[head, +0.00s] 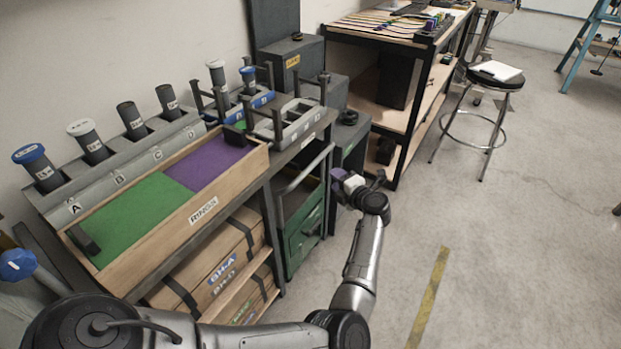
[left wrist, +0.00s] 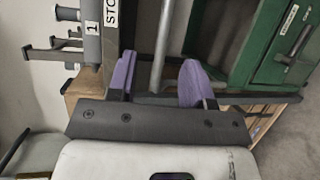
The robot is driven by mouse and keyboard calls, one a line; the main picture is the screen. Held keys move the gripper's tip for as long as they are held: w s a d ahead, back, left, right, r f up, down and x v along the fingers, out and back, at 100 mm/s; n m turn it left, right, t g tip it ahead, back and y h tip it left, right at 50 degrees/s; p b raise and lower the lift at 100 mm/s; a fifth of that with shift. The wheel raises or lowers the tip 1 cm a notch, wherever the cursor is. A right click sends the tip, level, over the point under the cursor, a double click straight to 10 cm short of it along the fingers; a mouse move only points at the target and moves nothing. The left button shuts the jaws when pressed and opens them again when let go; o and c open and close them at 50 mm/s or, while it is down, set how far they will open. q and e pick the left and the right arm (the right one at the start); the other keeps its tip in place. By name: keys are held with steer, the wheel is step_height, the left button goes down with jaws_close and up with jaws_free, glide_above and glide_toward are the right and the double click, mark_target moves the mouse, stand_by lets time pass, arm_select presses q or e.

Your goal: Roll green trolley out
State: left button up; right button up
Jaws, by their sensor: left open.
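The green trolley (head: 304,232) stands in the bay under the right end of the bench, with a grey bar handle (head: 306,170) at its upper front. In the left wrist view the trolley's green body (left wrist: 285,45) fills the upper right. My left gripper (head: 338,176) is just right of the trolley in the head view. It also shows in the left wrist view (left wrist: 158,78), open, with purple fingers. The grey bar (left wrist: 160,45) lies between the fingers, with a gap visible on each side. I cannot tell how deep it sits. My right gripper is not in view.
The bench carries a wooden tray (head: 150,240) with green and purple floors, and a rack of labelled cylinders (head: 84,140). Wooden boxes (head: 220,265) lie on shelves beside the trolley. A stool (head: 493,85) stands farther back. The floor (head: 500,260) at right is clear, with a yellow stripe.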

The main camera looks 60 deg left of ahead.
mark_target(314, 167)
arm_select(q)
steer(key=a+f+b, duration=0.1)
steer(key=a+b, duration=0.1)
steer(key=a, duration=0.1)
steer(key=a+f+b, duration=0.1)
steer(key=a, duration=0.3)
steer(key=a+f+b, duration=0.1)
steer(key=a+b, duration=0.1)
steer(key=a, duration=0.2)
steer(key=shift+s+a+f+b, duration=0.1)
steer(key=shift+s+a+b, duration=0.15)
steer(key=shift+b, duration=0.05)
steer(key=shift+a+b, duration=0.3)
steer(key=shift+a, duration=0.6)
jaws_close()
